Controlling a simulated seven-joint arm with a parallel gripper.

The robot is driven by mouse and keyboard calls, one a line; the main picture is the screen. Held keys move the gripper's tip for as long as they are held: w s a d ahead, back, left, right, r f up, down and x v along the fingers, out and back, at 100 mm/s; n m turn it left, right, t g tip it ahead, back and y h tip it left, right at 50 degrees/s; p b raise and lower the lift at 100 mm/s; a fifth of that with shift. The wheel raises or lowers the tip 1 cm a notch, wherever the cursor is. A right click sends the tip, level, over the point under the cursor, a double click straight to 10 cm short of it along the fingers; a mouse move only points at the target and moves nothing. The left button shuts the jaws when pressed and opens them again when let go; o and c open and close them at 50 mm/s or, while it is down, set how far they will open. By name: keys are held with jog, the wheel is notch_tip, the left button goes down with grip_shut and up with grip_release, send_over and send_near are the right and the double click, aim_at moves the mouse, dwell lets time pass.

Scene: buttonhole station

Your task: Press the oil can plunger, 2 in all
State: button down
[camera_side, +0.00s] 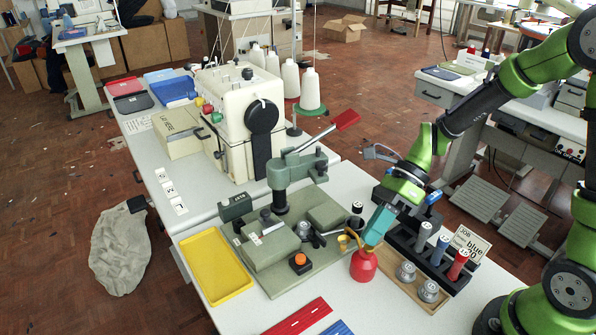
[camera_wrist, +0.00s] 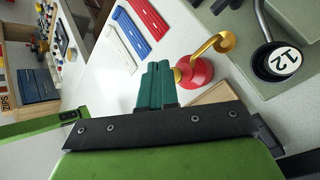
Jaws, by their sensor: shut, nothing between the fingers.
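The red oil can (camera_side: 363,266) stands on the white table just right of the green-grey press base, with its brass spout (camera_side: 343,242) pointing left. In the wrist view the can (camera_wrist: 199,74) shows its brass spout (camera_wrist: 212,46) curving away, beside my fingertips. My gripper (camera_side: 372,240) is shut and empty, its teal fingers pointing down just over the top of the can.
A dark rack (camera_side: 428,252) with thread spools and a job card (camera_side: 468,243) reading blue 20 stands close on the right. The press base (camera_side: 300,272) and a yellow tray (camera_side: 216,266) lie left; coloured strips (camera_side: 300,317) lie in front.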

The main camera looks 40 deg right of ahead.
jog(key=shift+r, duration=0.3)
jog(key=shift+r, duration=2.5)
jog(key=s+d+r+n+t+h, duration=0.3)
jog(key=r+n+t, duration=0.1)
jog(key=n, duration=0.7)
jog(key=s+d+r+n+t+h, duration=0.3)
jog(key=r+n+t+h, duration=0.1)
jog(key=n, duration=0.6)
jog(key=shift+d+r+n, duration=0.35)
jog(key=shift+r+n, duration=0.05)
jog(key=shift+r, duration=0.2)
